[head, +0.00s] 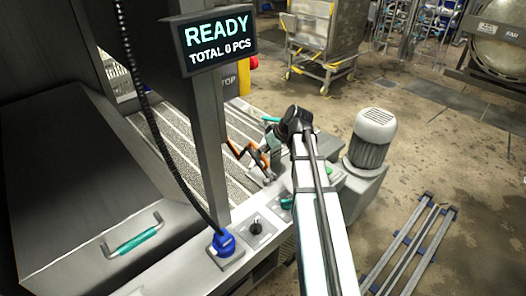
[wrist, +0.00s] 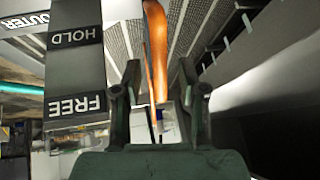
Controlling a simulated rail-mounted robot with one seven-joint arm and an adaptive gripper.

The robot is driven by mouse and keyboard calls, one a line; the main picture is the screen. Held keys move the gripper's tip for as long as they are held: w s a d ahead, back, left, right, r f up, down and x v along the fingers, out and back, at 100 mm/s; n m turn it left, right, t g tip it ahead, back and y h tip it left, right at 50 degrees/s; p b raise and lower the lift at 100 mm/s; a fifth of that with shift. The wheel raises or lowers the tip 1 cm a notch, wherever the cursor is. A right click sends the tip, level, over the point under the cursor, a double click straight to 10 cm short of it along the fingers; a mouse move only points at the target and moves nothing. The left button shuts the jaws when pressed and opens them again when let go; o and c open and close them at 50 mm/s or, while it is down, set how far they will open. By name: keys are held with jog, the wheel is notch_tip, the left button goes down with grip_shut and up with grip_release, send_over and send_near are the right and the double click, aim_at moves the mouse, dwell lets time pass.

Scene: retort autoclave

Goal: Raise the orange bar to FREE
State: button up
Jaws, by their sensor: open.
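The orange bar (wrist: 156,45) runs down from the top edge of the wrist view, and its lower end lies between my fingers. My gripper (wrist: 158,92) is open, with one finger on each side of the bar. I cannot tell whether either finger touches it. In the head view the orange bar (head: 249,153) shows small beside the conveyor, and my gripper (head: 271,143) is partly hidden there.
A screen (head: 214,38) reads READY, TOTAL 0 PCS, on a grey post. A slatted conveyor (head: 185,150) lies left of the bar. A grey motor (head: 372,135) stands right of my arm. A blue plug (head: 223,243) and a black knob (head: 257,226) sit on the front ledge.

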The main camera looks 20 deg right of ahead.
jog(key=v, duration=1.2)
